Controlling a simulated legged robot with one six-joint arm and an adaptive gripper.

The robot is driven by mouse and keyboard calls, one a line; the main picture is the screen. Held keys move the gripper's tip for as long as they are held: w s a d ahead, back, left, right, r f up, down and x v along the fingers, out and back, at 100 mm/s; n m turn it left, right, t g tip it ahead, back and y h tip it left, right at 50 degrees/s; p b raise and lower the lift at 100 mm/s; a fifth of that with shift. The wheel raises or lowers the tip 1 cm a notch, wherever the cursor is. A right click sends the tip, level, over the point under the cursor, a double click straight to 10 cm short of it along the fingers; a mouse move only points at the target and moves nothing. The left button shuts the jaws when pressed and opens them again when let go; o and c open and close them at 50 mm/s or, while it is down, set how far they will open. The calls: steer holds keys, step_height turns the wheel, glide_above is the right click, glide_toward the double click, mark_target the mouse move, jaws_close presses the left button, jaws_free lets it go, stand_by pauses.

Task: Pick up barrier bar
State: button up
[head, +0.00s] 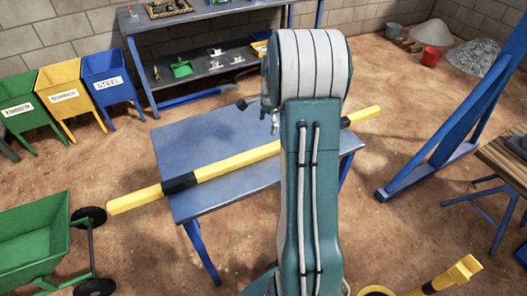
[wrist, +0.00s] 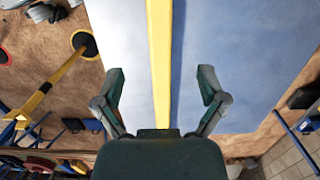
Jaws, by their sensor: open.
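The barrier bar (head: 238,160) is a long yellow bar with dark bands. It lies across the blue table (head: 190,142), and both ends stick out past the table's edges. My arm hides part of its right half in the head view. In the wrist view the bar (wrist: 160,60) runs up the middle of the picture, above the blue tabletop (wrist: 235,50). My gripper (wrist: 161,72) is open, with one finger on each side of the bar and a gap on both sides. How high the fingers are above the bar is hard to tell.
A green wheelbarrow (head: 32,236) stands at the lower left. Green, yellow and blue bins (head: 108,84) and a shelf unit (head: 205,77) stand behind. A blue frame (head: 455,110) stands at the right. A yellow post (head: 450,276) is at the lower right. Dirt floor surrounds the table.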

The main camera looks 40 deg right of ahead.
mark_target(266, 148)
steer(key=f, duration=0.3)
steer(key=d+f, duration=0.1)
steer(key=f, duration=0.3)
steer(key=a+f, duration=0.1)
steer(key=f, duration=0.2)
steer(key=shift+w+a+f, duration=0.1)
steer(key=shift+a+f, duration=0.25)
steer(key=shift+d+f, duration=0.2)
steer(key=shift+f, duration=0.1)
steer(key=shift+a, duration=0.1)
jaws_close()
